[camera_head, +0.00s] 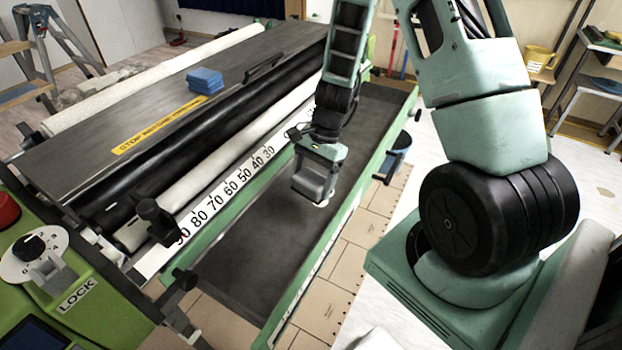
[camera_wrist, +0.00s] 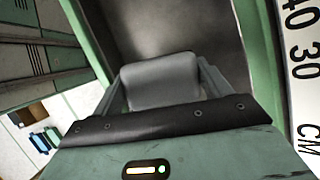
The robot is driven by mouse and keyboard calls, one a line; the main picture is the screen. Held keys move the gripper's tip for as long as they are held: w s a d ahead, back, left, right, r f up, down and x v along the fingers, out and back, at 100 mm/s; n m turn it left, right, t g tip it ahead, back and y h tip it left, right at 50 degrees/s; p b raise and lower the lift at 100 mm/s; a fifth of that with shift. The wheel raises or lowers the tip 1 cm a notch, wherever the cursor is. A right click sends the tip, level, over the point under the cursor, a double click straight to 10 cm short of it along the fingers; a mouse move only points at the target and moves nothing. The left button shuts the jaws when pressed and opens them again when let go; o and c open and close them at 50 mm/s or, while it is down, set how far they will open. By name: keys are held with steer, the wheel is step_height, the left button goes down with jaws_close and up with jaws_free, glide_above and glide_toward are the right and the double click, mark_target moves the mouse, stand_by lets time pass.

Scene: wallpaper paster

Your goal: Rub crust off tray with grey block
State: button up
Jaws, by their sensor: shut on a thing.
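The tray (camera_head: 255,245) is a long dark trough with green rims, running along the front of the machine. Its dark inner floor also shows in the wrist view (camera_wrist: 185,30). My gripper (camera_head: 314,190) is over the tray's middle part, pointing down. It is shut on the grey block (camera_wrist: 160,82), which sits between the two fingers in the wrist view. A small pale spot (camera_head: 324,204) shows just beside the gripper on the tray floor. I cannot tell whether the block touches the floor.
The ruler strip (camera_head: 215,200) and white roller (camera_head: 190,195) run along the tray's left side. A blue sponge-like stack (camera_head: 205,80) lies on the machine's dark cover (camera_head: 110,125). The green control panel with a dial (camera_head: 30,255) is at lower left. The tray's near end is clear.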

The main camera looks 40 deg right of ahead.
steer(key=shift+f+b, duration=2.45)
steer(key=shift+f, duration=0.85)
steer(key=shift+r, duration=0.15)
